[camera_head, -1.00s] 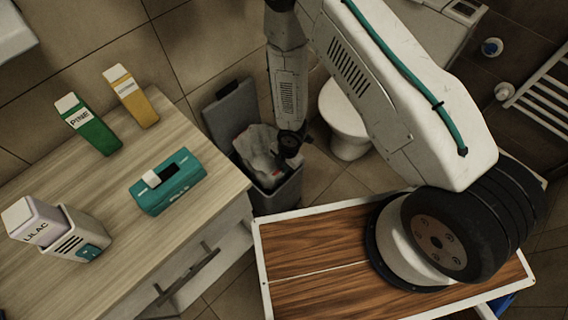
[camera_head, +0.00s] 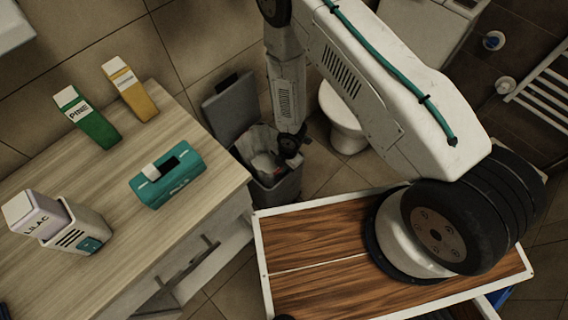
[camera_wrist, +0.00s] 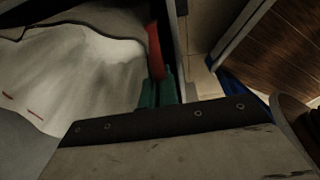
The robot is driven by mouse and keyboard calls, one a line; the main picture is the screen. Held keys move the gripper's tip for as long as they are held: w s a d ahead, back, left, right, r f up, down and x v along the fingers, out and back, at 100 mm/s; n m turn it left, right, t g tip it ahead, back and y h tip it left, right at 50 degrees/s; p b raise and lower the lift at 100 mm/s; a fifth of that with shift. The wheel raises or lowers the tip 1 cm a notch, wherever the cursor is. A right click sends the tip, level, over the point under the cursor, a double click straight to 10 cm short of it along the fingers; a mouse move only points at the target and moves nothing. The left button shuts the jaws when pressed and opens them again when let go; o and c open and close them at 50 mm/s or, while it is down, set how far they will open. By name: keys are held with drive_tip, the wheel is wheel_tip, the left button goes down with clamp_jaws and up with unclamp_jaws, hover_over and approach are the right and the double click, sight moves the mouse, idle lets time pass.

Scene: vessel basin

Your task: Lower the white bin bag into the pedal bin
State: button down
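The grey pedal bin (camera_head: 284,190) stands on the floor beside the counter, its lid (camera_head: 230,108) raised at the back. The white bin bag (camera_head: 264,142) is mostly inside the bin, with part of its top showing at the opening. It fills the left of the wrist view (camera_wrist: 75,75), with small red marks on it. My gripper (camera_head: 287,162) is low at the right side of the bin opening. In the wrist view its teal fingertips (camera_wrist: 157,90) are close together at a red strip (camera_wrist: 154,50) at the bag's edge. The fingertips are hard to see in the head view.
The wooden counter (camera_head: 120,230) at left holds a green PINE carton (camera_head: 88,118), a yellow carton (camera_head: 131,90), a teal box (camera_head: 167,175) and a LILAC carton (camera_head: 36,218). A toilet (camera_head: 345,125) stands right of the bin, behind my arm.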

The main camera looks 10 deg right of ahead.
drive_tip(key=shift+f, duration=0.9)
drive_tip(key=c, duration=1.6)
unclamp_jaws()
drive_tip(key=shift+s, duration=0.1)
drive_tip(key=shift+o, duration=0.5)
drive_tip(key=shift+o, duration=1.2)
drive_tip(key=shift+d, duration=0.1)
drive_tip(key=shift+s, duration=0.1)
